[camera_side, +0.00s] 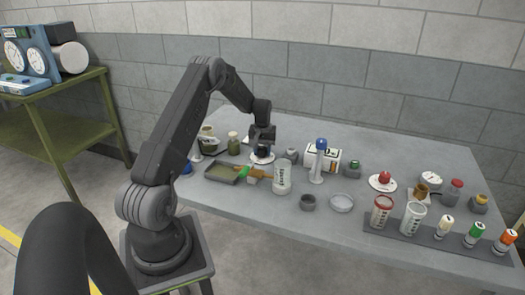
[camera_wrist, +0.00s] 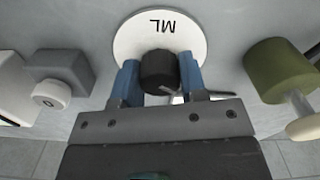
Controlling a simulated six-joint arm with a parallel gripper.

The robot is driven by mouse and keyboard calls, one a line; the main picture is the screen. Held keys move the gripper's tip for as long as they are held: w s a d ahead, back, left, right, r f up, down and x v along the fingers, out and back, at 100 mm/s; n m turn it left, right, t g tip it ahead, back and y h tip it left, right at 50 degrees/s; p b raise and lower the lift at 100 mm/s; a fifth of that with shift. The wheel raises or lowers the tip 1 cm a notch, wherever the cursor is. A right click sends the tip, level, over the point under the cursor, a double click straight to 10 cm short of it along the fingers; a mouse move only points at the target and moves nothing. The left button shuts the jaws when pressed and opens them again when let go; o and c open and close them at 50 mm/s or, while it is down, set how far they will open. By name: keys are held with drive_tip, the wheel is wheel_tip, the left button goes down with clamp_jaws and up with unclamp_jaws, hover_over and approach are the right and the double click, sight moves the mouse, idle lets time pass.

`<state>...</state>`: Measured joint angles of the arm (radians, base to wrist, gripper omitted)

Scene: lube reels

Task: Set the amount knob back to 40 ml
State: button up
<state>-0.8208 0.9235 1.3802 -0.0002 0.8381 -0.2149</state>
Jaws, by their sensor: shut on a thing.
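The amount knob (camera_wrist: 158,72) is a black cylinder in front of a round white dial plate marked "ML" (camera_wrist: 160,28), which appears upside down in the wrist view. My gripper (camera_wrist: 159,82) has its two blue fingers on either side of the knob and is shut on it. In the side view my gripper (camera_side: 262,138) reaches down onto the dark knob (camera_side: 262,150) above the white dial plate (camera_side: 262,160) on the grey table. The scale marks, the 40 ml mark and the knob's setting are too small or hidden to read.
A grey block with a round white button (camera_wrist: 50,95) and a green cylinder (camera_wrist: 278,72) flank the dial.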

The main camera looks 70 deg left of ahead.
sight(263, 148)
idle(0.5)
drive_tip(key=o, duration=0.9)
drive_tip(key=shift+r, duration=0.1)
wheel_tip(263, 148, up, 14)
drive_tip(key=shift+f, duration=0.15)
